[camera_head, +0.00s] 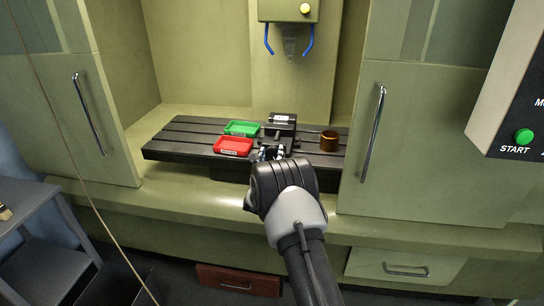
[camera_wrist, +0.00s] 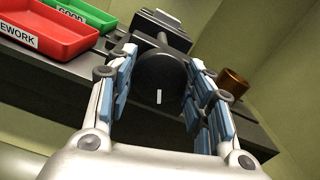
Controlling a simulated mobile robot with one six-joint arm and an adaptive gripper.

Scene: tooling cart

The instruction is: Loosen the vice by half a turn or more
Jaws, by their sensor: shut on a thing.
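The dark vice (camera_head: 281,128) stands on the slotted black machine table; it also shows at the top of the wrist view (camera_wrist: 165,27). Its round black knob (camera_wrist: 161,80) faces my wrist camera and carries a white mark that looks nearly upright. My gripper (camera_wrist: 163,62) is shut on this knob, with one blue-padded finger on each side of it. In the head view my gripper (camera_head: 270,154) is at the front of the vice, and my wrist hides the knob there.
A red tray (camera_head: 233,146) marked REWORK and a green tray (camera_head: 242,128) marked GOOD sit left of the vice. A copper-coloured cylinder (camera_head: 329,141) stands to its right. A machine head (camera_head: 289,14) hangs above. Cabinet doors with handles flank the opening.

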